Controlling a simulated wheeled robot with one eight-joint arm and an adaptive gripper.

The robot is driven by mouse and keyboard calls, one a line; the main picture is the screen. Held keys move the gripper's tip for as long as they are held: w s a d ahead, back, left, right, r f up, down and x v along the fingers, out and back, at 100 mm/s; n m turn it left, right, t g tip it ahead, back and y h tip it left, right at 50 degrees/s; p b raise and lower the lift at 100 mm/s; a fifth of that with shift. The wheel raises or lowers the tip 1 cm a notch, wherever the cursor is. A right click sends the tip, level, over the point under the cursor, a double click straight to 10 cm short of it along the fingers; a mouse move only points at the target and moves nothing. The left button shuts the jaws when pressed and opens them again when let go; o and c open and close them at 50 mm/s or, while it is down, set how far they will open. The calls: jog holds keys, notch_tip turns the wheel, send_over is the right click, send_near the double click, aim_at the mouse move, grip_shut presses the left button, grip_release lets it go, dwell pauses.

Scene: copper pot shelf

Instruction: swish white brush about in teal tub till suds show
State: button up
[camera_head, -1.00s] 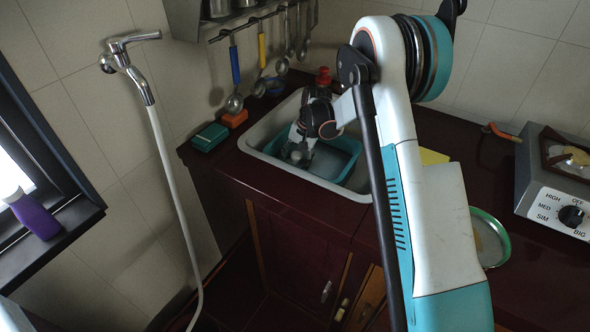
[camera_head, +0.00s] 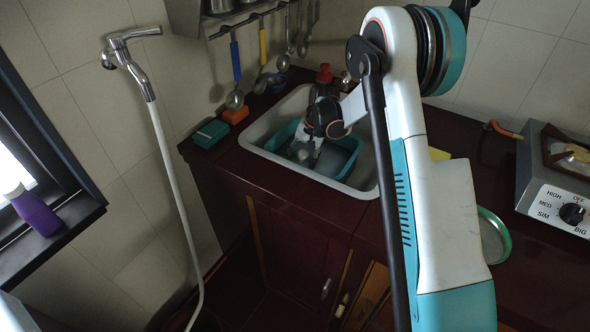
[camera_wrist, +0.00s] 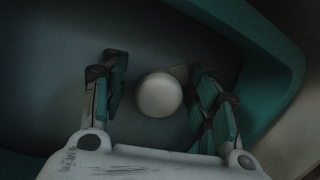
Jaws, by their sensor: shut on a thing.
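The teal tub (camera_head: 347,157) sits in the sink on the left part of the counter. Its wall (camera_wrist: 272,45) curves round the top and right of the wrist view. My gripper (camera_head: 303,153) reaches down into the tub. In the wrist view my gripper (camera_wrist: 160,88) has a finger on each side of the white brush (camera_wrist: 158,95) and is shut on it. Only a round white end of the brush shows; the rest is hidden below it. The tub's inside looks dark and grey-blue, and I cannot make out suds on it.
The sink rim (camera_head: 255,140) surrounds the tub closely. A green sponge (camera_head: 210,133) and an orange block (camera_head: 236,115) lie left of it, a red-capped bottle (camera_head: 324,74) behind. Utensils hang above. A stove (camera_head: 560,180) and a green-rimmed plate (camera_head: 494,236) are at right.

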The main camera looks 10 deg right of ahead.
jog(key=shift+w+a, duration=1)
jog(key=shift+s+d, duration=1)
jog(key=shift+a, duration=0.1)
jog(key=shift+w+a, duration=0.4)
jog(key=shift+w, duration=0.1)
